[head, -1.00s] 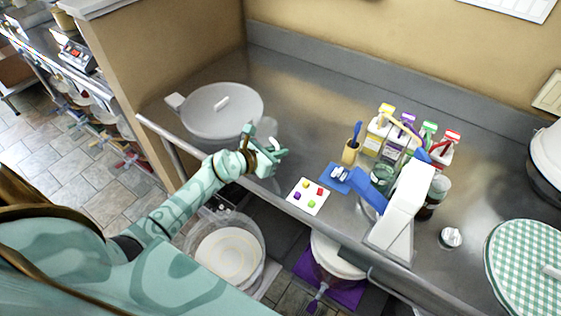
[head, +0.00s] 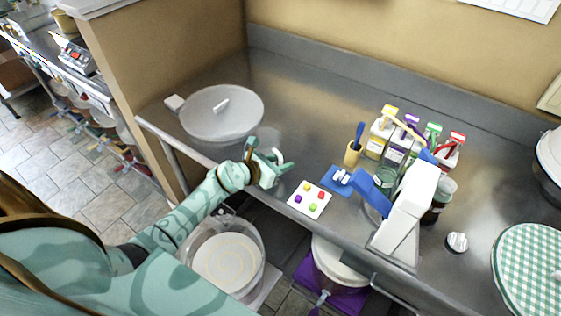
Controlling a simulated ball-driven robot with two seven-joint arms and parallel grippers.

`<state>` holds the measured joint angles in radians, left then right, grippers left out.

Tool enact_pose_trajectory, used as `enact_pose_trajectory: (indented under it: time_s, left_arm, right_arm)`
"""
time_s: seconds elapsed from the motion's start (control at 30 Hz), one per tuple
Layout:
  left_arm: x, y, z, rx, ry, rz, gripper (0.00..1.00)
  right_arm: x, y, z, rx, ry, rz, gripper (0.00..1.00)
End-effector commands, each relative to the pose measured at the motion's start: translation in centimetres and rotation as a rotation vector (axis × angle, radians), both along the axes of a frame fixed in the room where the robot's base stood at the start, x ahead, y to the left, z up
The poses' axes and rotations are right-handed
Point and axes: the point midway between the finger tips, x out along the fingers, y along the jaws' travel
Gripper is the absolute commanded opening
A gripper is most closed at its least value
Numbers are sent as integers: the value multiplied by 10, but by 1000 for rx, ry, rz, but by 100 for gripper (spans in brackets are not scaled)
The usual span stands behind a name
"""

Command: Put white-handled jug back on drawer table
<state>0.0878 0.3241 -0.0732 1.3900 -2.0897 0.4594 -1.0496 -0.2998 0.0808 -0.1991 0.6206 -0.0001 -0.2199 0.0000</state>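My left gripper (head: 268,163) is over the front edge of the steel counter (head: 310,110). A curved white handle (head: 277,158) shows between its fingers, and the gripper looks shut on it. It seems to belong to the white-handled jug, whose clear body is mostly hidden or lost against the steel behind the gripper. The counter has a front rail and a pull handle (head: 390,292) low at the front; I take it for the drawer table, but cannot be sure. My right gripper is not in view.
A large translucent lidded pan (head: 222,112) stands behind the gripper. To the right are a white card with coloured dots (head: 309,200), a blue-and-white device (head: 408,212), several bottles (head: 397,150) and a checked round cover (head: 530,268). A bucket (head: 225,258) stands below.

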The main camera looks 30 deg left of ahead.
Motion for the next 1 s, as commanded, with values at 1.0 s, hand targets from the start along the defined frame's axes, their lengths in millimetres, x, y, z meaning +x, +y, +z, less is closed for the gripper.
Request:
enact_pose_trajectory:
  time_s: [1.0]
  left_arm:
    - [-106, 36, 49, -1, 0, 0, 32]
  right_arm:
    - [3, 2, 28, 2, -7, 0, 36]
